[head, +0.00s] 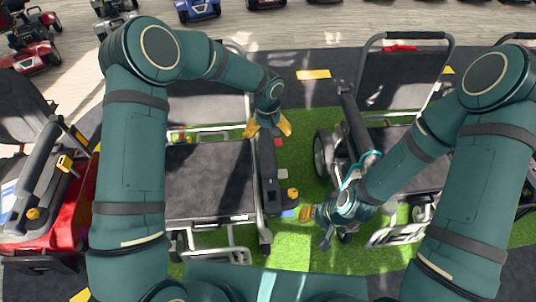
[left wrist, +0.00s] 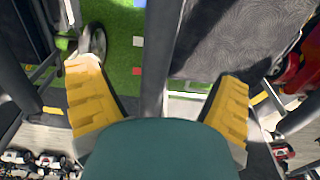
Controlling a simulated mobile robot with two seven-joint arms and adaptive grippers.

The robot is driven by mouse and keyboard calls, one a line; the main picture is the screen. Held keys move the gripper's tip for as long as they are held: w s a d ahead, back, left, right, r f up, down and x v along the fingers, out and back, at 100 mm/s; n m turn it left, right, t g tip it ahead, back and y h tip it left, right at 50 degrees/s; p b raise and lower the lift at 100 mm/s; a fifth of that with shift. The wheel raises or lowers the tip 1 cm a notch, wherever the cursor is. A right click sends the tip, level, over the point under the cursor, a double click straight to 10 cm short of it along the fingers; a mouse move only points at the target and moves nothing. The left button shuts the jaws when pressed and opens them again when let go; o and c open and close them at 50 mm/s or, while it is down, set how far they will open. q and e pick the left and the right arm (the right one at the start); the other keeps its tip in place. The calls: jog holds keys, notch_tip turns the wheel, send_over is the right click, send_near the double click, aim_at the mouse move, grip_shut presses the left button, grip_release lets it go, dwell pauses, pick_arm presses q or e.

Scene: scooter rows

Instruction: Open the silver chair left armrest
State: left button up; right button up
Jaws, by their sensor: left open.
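A silver-framed chair with a dark seat (head: 212,178) stands left of centre, facing me. Its left armrest (head: 268,165), a long dark bar with a control box and orange knob near its front end, runs along the picture-right side of the seat and looks lowered. My left gripper (head: 268,128) is open above the rear part of this armrest. In the left wrist view its yellow fingers (left wrist: 157,100) are spread on either side of a grey bar (left wrist: 160,50); contact cannot be told. My right gripper (head: 308,214) is low near the armrest's front end; its fingers are partly hidden.
A second silver-framed chair (head: 408,75) stands at right, with its wheel (head: 323,155) and dark armrest beside the gap. A red scooter (head: 70,215) is close at left. Green flooring (head: 290,250) shows between the chairs. More scooters stand at the back.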

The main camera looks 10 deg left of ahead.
aim_at(268, 155)
pick_arm(q)
jog(key=f+b, duration=0.1)
jog(key=f, duration=0.5)
jog(key=f+b, duration=0.1)
jog(key=f, duration=0.6)
jog(key=shift+w+f, duration=0.2)
jog(key=shift+f, duration=0.05)
